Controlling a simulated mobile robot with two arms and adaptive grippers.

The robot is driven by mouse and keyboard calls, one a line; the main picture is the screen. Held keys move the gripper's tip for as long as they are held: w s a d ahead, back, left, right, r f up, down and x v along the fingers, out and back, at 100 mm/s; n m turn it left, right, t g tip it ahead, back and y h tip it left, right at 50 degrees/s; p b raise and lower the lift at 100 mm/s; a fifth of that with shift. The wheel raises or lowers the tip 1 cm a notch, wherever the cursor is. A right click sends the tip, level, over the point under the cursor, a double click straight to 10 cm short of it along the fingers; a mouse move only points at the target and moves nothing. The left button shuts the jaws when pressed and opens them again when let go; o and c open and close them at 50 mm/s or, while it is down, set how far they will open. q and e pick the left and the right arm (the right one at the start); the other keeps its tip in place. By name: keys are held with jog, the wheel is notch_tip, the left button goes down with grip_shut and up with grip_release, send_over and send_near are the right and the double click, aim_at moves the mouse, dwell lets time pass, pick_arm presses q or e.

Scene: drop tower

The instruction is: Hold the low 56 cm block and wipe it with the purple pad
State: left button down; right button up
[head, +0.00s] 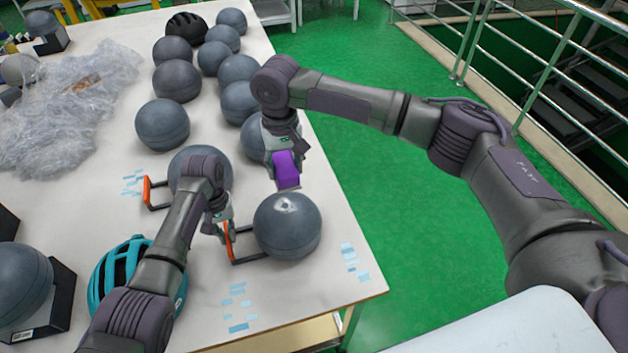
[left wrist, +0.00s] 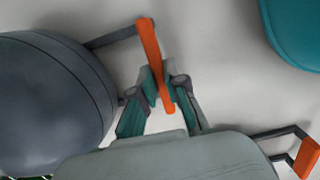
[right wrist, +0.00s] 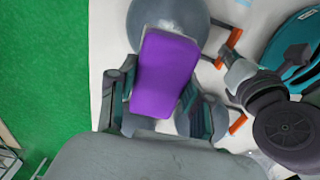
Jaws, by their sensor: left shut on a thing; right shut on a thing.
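The block is a smooth dark grey ball (head: 287,228) with a bracket and an orange handle (head: 228,242), near the table's front right corner. My left gripper (head: 222,228) is shut on that orange handle. In the left wrist view the handle (left wrist: 150,50) passes between its fingertips, with the grey ball (left wrist: 45,100) at the left. My right gripper (head: 284,148) is shut on the purple pad (head: 287,168). It holds the pad behind the ball in the head view. In the right wrist view the purple pad (right wrist: 165,72) covers part of the ball (right wrist: 172,14); contact cannot be told.
Another grey ball (head: 190,165) with an orange handle (head: 147,192) stands behind my left arm. A teal helmet (head: 112,268) lies left of my left forearm. Several grey balls (head: 162,125) fill the back. Crumpled clear plastic (head: 75,110) lies left. Green floor is right of the table.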

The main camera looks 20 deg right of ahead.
jog(key=shift+w+a+f, duration=0.25)
jog(key=shift+w+a, duration=0.3)
jog(key=shift+w, duration=0.15)
jog(key=shift+w+f, duration=0.1)
jog(key=shift+f, duration=2.45)
jog(key=shift+f, duration=0.9)
jog(key=shift+s+r, duration=0.1)
jog(key=shift+s, duration=1)
pick_arm(q)
jog(key=shift+r, duration=0.1)
pick_arm(e)
jog(key=shift+s+f, duration=0.2)
jog(key=shift+s, duration=2)
